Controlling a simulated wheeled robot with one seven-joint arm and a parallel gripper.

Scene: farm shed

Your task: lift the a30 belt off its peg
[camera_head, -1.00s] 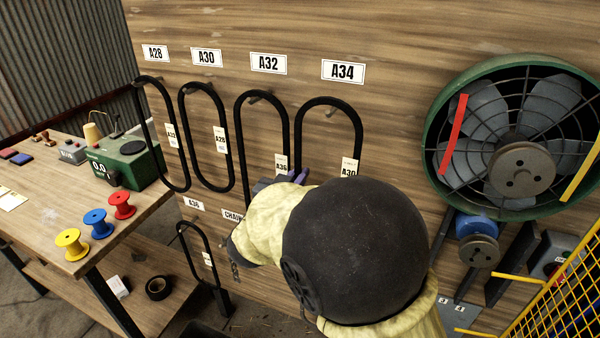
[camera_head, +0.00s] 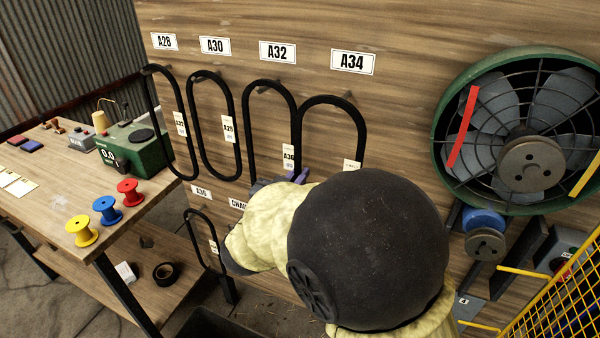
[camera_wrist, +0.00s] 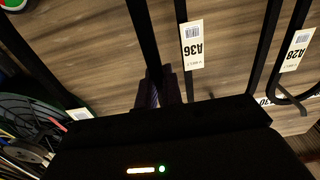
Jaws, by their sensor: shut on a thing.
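The A30 belt (camera_head: 335,100) is a black loop under the A34 wall label, and its top shows beside the peg there. Its white tag (camera_head: 351,165) is partly covered by my arm, but the A30 print showed a moment ago. My gripper (camera_head: 297,177) is at the loop's left strand, low down. In the wrist view my gripper (camera_wrist: 156,88) is shut on that strand of the belt (camera_wrist: 143,30). Whether the loop is clear of its peg I cannot tell. The lower end of the loop is hidden by my arm.
The A36-tagged belt (camera_head: 270,84) hangs close on the left, its right side by the held loop. Belts (camera_head: 212,76) and (camera_head: 152,70) hang further left. A caged fan (camera_head: 520,130) is at right. A bench (camera_head: 50,205) with spools stands at left.

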